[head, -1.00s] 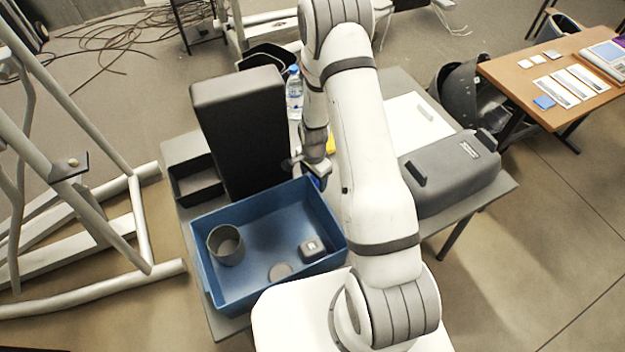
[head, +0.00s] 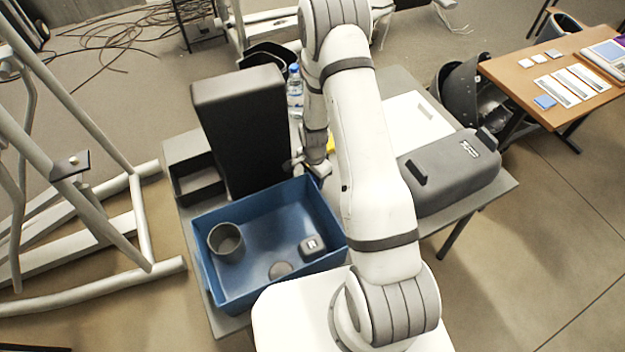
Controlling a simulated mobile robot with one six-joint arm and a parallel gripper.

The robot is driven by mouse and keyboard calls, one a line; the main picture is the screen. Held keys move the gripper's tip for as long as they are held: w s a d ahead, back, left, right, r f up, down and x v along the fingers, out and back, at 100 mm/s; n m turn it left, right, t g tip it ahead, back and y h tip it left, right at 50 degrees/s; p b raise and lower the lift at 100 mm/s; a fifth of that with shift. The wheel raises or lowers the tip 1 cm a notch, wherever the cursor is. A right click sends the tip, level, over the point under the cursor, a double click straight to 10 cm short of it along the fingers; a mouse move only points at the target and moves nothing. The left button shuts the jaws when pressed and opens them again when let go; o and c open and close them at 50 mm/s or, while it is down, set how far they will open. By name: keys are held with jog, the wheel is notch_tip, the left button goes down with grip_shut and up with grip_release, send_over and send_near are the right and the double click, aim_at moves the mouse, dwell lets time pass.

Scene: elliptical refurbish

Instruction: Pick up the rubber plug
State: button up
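My gripper (head: 314,168) is at the far right rim of the blue bin (head: 225,287), beside the tall black block. It is small and partly hidden by my arm, so its finger opening is unclear. Inside the bin lie a round grey disc (head: 280,270) near the front wall and a small dark block (head: 312,247) with a pale mark near the right wall. A grey open cup (head: 226,240) stands at the left. I cannot tell for sure which is the rubber plug; the disc looks most like one. My gripper is apart from all three.
A tall black block (head: 240,130) and a small dark open box (head: 197,182) stand behind the bin. A water bottle (head: 295,92) stands at the back. A grey case (head: 450,172) and a white sheet (head: 418,120) lie right of my arm.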

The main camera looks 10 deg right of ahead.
dwell(0.3)
jog(key=shift+d+r+b, duration=0.1)
jog(key=shift+r+b, duration=0.1)
jog(key=shift+b, duration=0.2)
jog(key=r, duration=0.2)
jog(key=r+b, duration=0.1)
jog(key=r, duration=0.1)
jog(key=r+b, duration=0.1)
jog(key=r, duration=0.1)
jog(key=shift+s+d+r, duration=0.25)
jog(key=shift+s+d, duration=0.1)
jog(key=s+d+b, duration=0.3)
jog(key=s+d, duration=0.8)
jog(key=d, duration=0.4)
jog(key=shift+s+b, duration=0.3)
jog(key=shift+b, duration=0.1)
